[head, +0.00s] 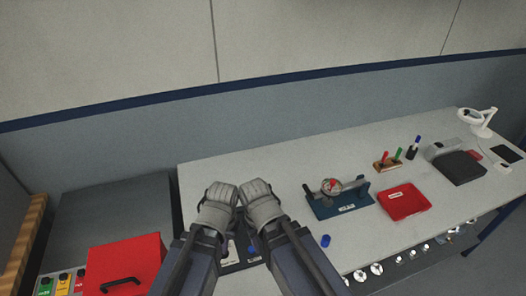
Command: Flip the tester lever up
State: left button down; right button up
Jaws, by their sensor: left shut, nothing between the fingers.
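My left gripper (219,199) is shut and empty, above the left part of the workbench (300,170). My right gripper (257,195) is close beside it, almost touching; whether it is open or shut is not clear. A dark blue fixture (256,261) lies below them, mostly hidden by my grippers and forearms. Further right stands a blue-based bench device (352,202) with a round part bearing red. I cannot make out a tester lever on either one, so its position is not visible.
A red tray (405,203) lies right of the blue device. Red and green handled tools (388,163) stand behind it. A dark box (459,166) and a white lamp (478,119) are far right. A blue cap (325,241) lies in front. A red case (122,266) stands left.

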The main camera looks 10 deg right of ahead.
aim_at(240, 209)
jog(key=k+j+z, duration=0.1)
jog(key=k+j, duration=0.55)
jog(key=i+j+u, duration=0.1)
jog(key=u, duration=0.25)
jog(key=i+j+u, duration=0.2)
jog(key=u, duration=0.15)
jog(key=i+j+u, duration=0.15)
jog(key=u, duration=0.2)
jog(key=j, duration=0.1)
